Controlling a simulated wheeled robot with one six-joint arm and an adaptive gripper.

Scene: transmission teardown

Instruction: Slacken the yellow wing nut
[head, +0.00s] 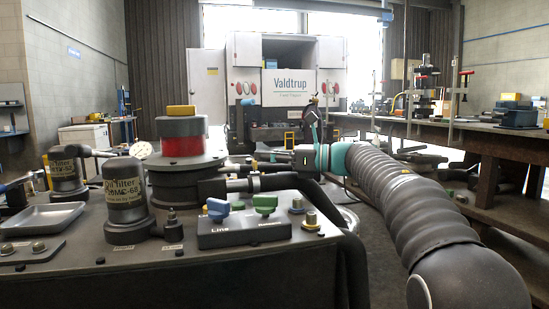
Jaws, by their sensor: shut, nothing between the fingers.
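A yellow wing nut (181,110) sits on top of the grey cap of a tall round housing with a red band (183,146). It looks like a flat yellow bar from here, and its thread is hidden. My gripper (276,157) is to the right of the housing, at the end of my arm, lower than the yellow wing nut and clear of it. The gripper looks small and dark against the clutter. Its fingers are shut with nothing between them.
A blue wing knob (218,208) and a green one (264,203) stand on a dark block marked "Line". Two filter canisters, one at the front (125,200), a gauge (141,150) and an empty metal tray (42,217) are to the left. A workbench (450,130) runs along the right.

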